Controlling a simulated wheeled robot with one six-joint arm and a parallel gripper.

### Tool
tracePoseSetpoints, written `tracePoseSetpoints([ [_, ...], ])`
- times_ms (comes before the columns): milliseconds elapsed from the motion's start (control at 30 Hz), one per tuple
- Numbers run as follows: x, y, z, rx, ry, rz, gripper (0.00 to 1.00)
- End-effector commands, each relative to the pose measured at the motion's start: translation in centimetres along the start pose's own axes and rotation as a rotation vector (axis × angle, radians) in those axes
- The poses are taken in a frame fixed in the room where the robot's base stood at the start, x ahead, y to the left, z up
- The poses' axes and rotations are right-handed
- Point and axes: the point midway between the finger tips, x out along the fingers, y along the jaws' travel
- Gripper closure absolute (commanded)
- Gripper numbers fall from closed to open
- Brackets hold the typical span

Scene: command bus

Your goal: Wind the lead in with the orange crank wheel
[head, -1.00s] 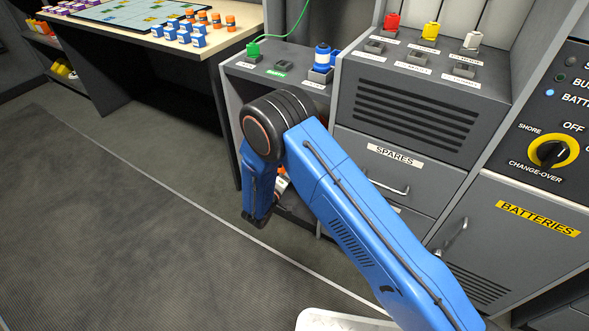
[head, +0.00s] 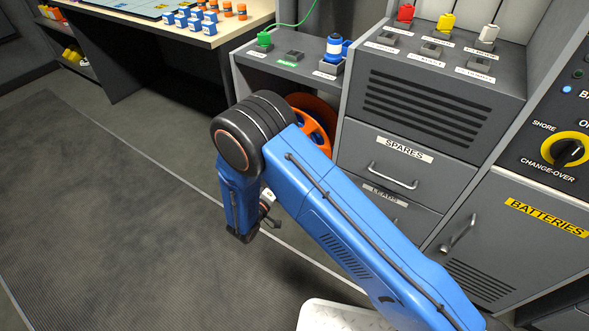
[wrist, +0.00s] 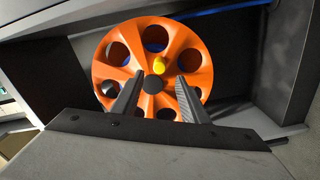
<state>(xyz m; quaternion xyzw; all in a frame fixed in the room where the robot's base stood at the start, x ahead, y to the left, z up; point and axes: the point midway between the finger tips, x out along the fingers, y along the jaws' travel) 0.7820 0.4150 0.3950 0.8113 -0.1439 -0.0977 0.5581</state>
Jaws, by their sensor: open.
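The orange crank wheel (wrist: 111,72) faces me in the wrist view, with round holes, a dark hub and a yellow knob (wrist: 159,66) just above and right of the hub. Its upper part also shows in the head view (head: 318,118), inside the grey cabinet and partly hidden behind my arm. My gripper (wrist: 160,78) is open and empty. Its two fingers point at the wheel and overlap its lower half in the picture; the knob appears between their tips. I cannot tell any contact. A blue line (wrist: 215,12), perhaps the lead, runs at upper right of the wheel.
The wheel sits in a recess with a grey side panel (wrist: 283,65) close on its right. In the head view, the SPARES drawer (head: 390,165) and BATTERIES door are on the right. A green cable (head: 300,20) rises from a connector on the cabinet top. The floor at left is clear.

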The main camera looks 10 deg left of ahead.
Motion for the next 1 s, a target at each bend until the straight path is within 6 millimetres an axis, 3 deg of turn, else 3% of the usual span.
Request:
tracePoseSetpoints([
  [100,-2.4,0.0,-0.1,0.0,0.003,-0.002,0.6],
  [333,-5.3,0.0,0.0,0.0,0.001,-0.001,0.6],
  [767,-6.1,0.0,0.0,0.0,0.0,0.0,0.6],
  [800,-6.2,0.0,0.0,-0.001,0.0,0.0,0.69],
  [1000,-7.1,0.5,-0.7,-0.1,0.008,-0.03,0.71],
])
